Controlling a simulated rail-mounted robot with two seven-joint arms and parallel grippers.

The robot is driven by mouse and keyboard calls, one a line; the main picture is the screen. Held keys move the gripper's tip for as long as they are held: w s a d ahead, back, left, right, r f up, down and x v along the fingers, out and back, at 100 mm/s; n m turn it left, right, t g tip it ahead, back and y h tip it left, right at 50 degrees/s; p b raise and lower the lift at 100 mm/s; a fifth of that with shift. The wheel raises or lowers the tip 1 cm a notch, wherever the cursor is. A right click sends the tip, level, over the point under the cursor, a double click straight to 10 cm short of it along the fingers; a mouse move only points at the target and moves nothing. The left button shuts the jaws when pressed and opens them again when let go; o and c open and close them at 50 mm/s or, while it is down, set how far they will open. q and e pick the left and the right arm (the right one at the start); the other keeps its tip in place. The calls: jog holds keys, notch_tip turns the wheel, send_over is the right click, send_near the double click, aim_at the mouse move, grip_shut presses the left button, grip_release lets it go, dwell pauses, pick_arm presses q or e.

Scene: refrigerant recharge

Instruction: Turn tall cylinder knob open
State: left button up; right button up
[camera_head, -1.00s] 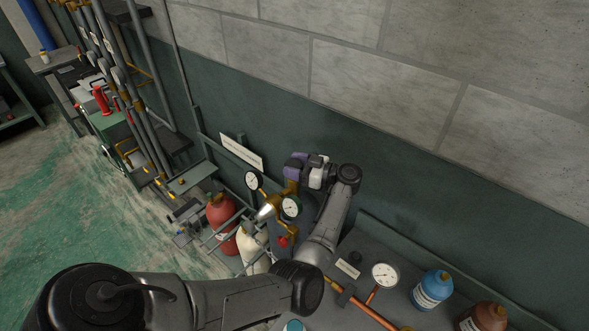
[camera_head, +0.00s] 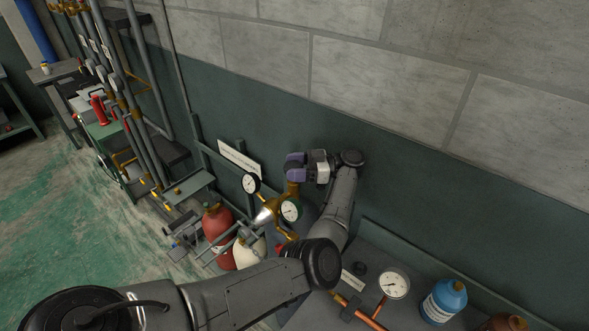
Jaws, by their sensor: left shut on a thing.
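My left gripper (camera_head: 295,167) shows purple fingers at the top of the brass valve and regulator assembly (camera_head: 283,205), with two round gauges on it. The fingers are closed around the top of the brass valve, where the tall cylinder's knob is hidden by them. The dark tall cylinder itself is mostly hidden behind the regulator and my left arm. I cannot tell how far the knob is turned. My right gripper is not in view.
A red cylinder (camera_head: 217,240) and a white cylinder (camera_head: 249,252) stand left of the regulator. A white sign (camera_head: 240,158) is on the rail behind. The bench at lower right holds a gauge (camera_head: 395,284) and a blue bottle (camera_head: 442,302). Green floor at left is open.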

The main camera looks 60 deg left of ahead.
aim_at(295, 167)
pick_arm(q)
jog(key=o, duration=0.9)
jog(key=shift+r, duration=0.5)
notch_tip(295, 167, up, 3)
jog(key=shift+f, duration=0.1)
jog(key=shift+w+d+r+b, duration=0.15)
jog(key=shift+w+d+r, duration=0.45)
jog(key=shift+d+r, duration=0.95)
jog(key=shift+w+d+r+b, duration=0.2)
jog(key=shift+w+d+r, duration=0.55)
jog(key=shift+d, duration=1.45)
jog(key=shift+w+d+r+b, duration=0.15)
jog(key=shift+w+d+r, duration=0.25)
jog(key=shift+d+r, duration=1.2)
jog(key=shift+d+f, duration=0.1)
jog(key=shift+f, duration=0.2)
